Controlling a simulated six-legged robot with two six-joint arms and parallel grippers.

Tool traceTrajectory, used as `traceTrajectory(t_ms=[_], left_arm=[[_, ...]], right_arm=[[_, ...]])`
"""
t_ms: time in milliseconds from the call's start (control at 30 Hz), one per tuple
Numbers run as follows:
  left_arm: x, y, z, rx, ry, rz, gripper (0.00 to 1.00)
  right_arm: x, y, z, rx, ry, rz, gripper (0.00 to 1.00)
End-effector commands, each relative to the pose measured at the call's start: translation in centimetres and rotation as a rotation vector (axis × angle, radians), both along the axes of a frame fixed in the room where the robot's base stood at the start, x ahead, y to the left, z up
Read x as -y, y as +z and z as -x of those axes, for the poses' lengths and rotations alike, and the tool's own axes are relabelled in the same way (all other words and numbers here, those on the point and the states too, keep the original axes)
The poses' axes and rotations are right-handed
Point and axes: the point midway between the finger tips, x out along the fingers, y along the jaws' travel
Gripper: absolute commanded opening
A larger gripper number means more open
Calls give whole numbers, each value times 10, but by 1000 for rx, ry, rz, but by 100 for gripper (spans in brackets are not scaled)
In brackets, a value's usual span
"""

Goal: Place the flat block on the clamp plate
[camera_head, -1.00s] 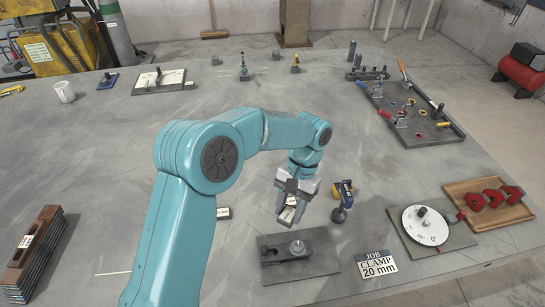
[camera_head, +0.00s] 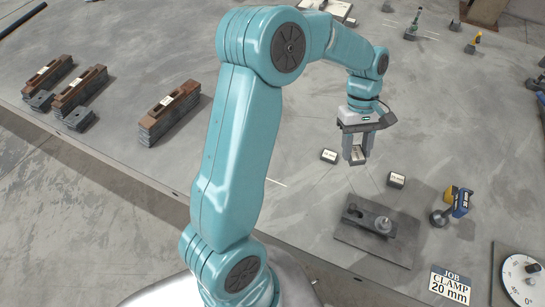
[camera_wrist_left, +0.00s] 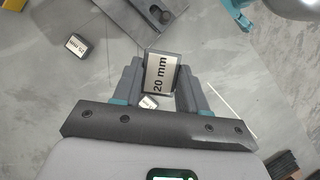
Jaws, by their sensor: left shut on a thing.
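My left gripper (camera_head: 357,160) is shut on a flat block (camera_head: 356,152). In the left wrist view the block's white label (camera_wrist_left: 163,73) reads "20 mm", and it sits between the two fingers of the gripper (camera_wrist_left: 162,80). The block appears held above the table, behind the clamp plate and apart from it. The clamp plate (camera_head: 364,246) is a dark flat base with a grey strap and a round metal stud (camera_head: 383,224) on top. Part of it shows at the top of the left wrist view (camera_wrist_left: 143,18). My right gripper is not in view.
Two other labelled blocks lie on the table, one left (camera_head: 329,156) and one right (camera_head: 396,180) of my gripper. A blue-yellow tool (camera_head: 459,202), a "JOB CLAMP 20 mm" sign (camera_head: 450,285) and a white dial (camera_head: 523,278) stand right of the plate. Stacked bars (camera_head: 170,115) lie left.

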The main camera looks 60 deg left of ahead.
Motion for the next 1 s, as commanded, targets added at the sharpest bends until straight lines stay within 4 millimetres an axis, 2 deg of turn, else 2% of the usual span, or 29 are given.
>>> traceTrajectory(t_ms=[33,167,200,300,400,500,600,733,867,1000], left_arm=[[-28,2,13,2,120,-4,0],[-93,8,53,3,415,-5,0],[-111,10,68,2,496,-6,0],[-151,16,109,3,666,-6,0],[-180,20,147,1,793,-6,0],[-200,24,177,1,883,-4,0],[-211,26,197,1,942,-3,0],[-217,21,209,1,975,2,0],[-217,-6,211,-4,980,4,0],[-216,-47,211,-4,980,6,0]], right_arm=[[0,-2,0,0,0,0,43],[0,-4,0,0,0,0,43],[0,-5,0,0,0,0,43],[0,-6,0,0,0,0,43],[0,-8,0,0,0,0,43],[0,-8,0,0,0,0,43],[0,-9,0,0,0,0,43],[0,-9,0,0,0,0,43],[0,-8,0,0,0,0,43],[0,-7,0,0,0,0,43]])
